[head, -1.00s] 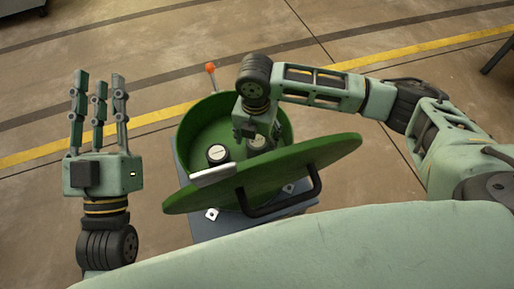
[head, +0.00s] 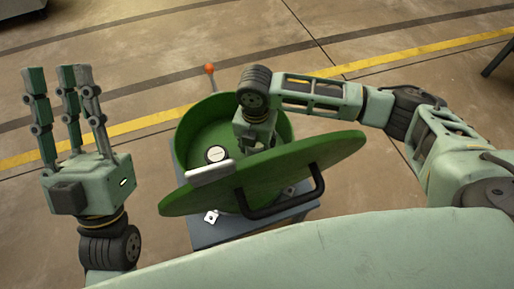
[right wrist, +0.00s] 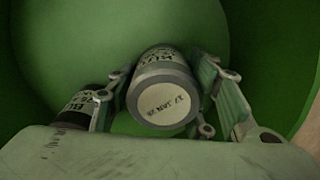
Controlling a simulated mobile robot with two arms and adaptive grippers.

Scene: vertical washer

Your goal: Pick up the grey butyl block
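The grey block (right wrist: 164,98) is a cylinder with a pale labelled end and dark lettering on its side. In the right wrist view it sits between the fingers of my right gripper (right wrist: 164,80), which are spread on either side of it. Whether the fingertips touch it is unclear. In the head view my right gripper (head: 256,140) reaches down into the green drum and hides this block. A black block (right wrist: 80,108) with a white label lies left of the fingers; it also shows in the head view (head: 216,155). My left gripper (head: 63,80) is open and empty, fingers up, left of the drum.
The green drum (head: 190,130) has a wall around the blocks. Its open green lid (head: 290,168), with a black handle (head: 290,200), tilts across the near side. A red-knobbed lever (head: 210,69) stands behind. Open floor lies between the drum and my left gripper.

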